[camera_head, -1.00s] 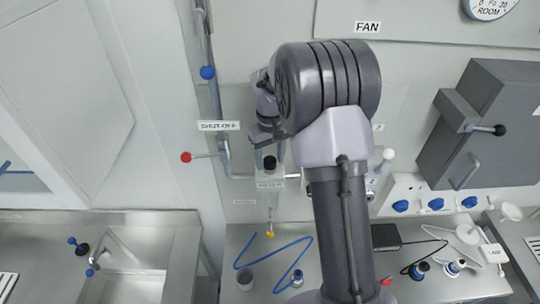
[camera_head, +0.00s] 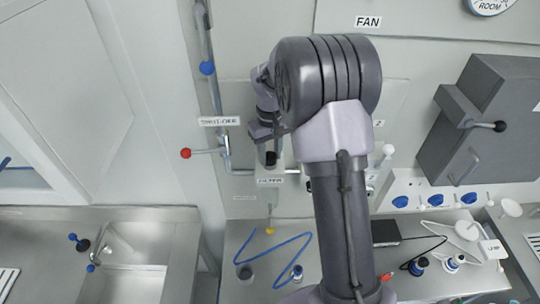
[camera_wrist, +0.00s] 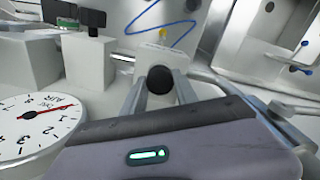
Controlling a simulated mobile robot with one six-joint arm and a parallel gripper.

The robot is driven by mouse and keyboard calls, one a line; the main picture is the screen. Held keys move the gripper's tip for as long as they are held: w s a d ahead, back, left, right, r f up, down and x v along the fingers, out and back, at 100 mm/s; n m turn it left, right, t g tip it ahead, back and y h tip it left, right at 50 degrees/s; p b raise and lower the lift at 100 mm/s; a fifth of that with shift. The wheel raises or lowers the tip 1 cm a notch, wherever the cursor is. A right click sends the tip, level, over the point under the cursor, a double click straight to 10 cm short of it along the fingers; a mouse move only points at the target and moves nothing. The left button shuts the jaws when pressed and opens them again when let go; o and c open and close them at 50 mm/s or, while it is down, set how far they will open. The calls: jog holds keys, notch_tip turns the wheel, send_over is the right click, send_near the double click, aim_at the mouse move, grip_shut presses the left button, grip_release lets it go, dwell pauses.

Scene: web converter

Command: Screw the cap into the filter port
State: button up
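The black cap (camera_wrist: 160,79) shows as a dark round end between my two fingers in the wrist view. My gripper (camera_wrist: 160,85) is shut on it, with one finger on each side. The white filter body (camera_wrist: 163,55) lies straight beyond the cap. In the head view, the cap (camera_head: 270,158) is a dark shape just above the filter body's FILTER label (camera_head: 269,181), below my gripper (camera_head: 265,140). The port is hidden behind the cap, so I cannot tell how far the cap sits in it.
A red-knobbed shut-off lever (camera_head: 187,153) is left of the filter. A round gauge (camera_wrist: 35,128) and a white block with a black knob (camera_wrist: 89,62) stand close by in the wrist view. A blue tube (camera_head: 275,262) lies on the bench below. A grey box (camera_head: 483,130) is at right.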

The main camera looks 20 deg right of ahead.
jog(key=o, duration=0.5)
jog(key=shift+c, duration=0.2)
notch_tip(320, 180, up, 18)
jog(key=shift+f, duration=0.25)
jog(key=s+a+f+m+t+b, duration=0.1)
jog(key=s+a+f+t+b, duration=0.1)
jog(key=s+a+f+b, duration=0.3)
jog(key=s+a+f+m+t+y+b, duration=0.1)
jog(key=s+a+f+b, duration=0.3)
jog(key=s+f+b, duration=0.9)
jog(key=s+a+f+m+t+y+b, duration=0.1)
jog(key=s+a+f+b, duration=0.4)
jog(key=f+b, duration=2)
jog(key=s+m+t, duration=0.1)
jog(key=s+m, duration=0.1)
jog(key=s, duration=0.2)
jog(key=shift+a+f+t, duration=0.3)
jog(key=shift+f+t, duration=0.05)
jog(key=shift+t, duration=0.05)
